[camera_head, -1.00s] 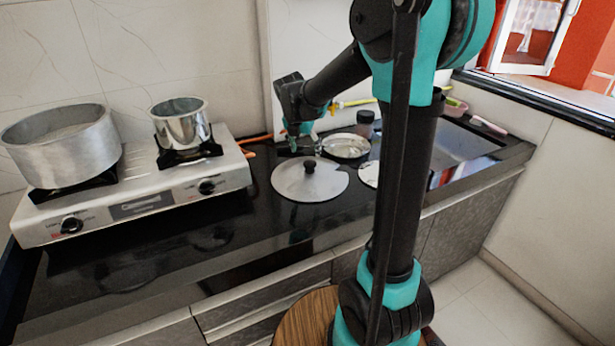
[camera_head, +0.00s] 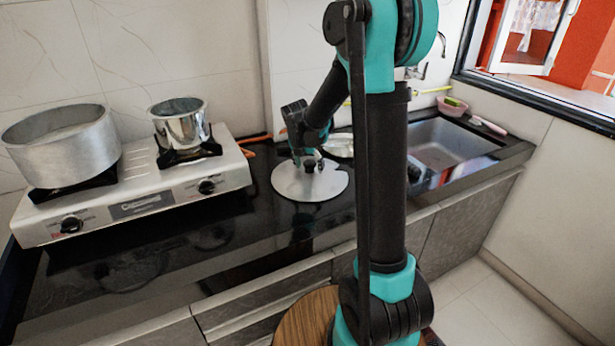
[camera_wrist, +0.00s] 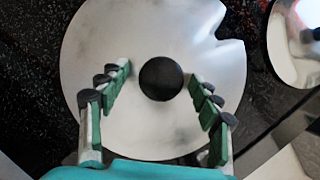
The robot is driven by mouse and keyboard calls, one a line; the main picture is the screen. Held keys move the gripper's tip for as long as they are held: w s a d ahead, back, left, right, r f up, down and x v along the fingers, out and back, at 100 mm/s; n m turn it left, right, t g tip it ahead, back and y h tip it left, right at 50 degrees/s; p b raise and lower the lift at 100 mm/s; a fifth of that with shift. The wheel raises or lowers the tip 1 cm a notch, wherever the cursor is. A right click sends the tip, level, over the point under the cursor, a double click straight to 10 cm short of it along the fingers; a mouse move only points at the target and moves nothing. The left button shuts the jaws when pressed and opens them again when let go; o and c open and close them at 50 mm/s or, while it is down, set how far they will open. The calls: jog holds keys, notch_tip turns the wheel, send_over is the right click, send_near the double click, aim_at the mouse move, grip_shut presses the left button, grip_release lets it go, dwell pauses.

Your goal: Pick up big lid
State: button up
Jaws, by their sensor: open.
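The big lid (camera_head: 325,187) is a round, flat silver disc lying on the black counter to the right of the stove. It also fills the middle of the wrist view (camera_wrist: 155,125). Its black round knob (camera_wrist: 161,78) stands at the lid's centre. My gripper (camera_head: 309,160) is over the lid at the knob. In the wrist view my gripper (camera_wrist: 159,78) is open, with one green-padded finger to each side of the knob and gaps on both sides. Whether the fingertips touch the lid cannot be told.
A two-burner stove (camera_head: 150,190) at left holds a large pot (camera_head: 63,150) and a smaller pot (camera_head: 180,125). Another shiny lid or plate (camera_head: 340,146) lies just behind the big lid. A sink (camera_head: 445,145) is at right. The counter front is clear.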

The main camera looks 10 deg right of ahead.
jog(key=shift+c, duration=0.4)
grip_shut()
jog(key=shift+r, duration=0.15)
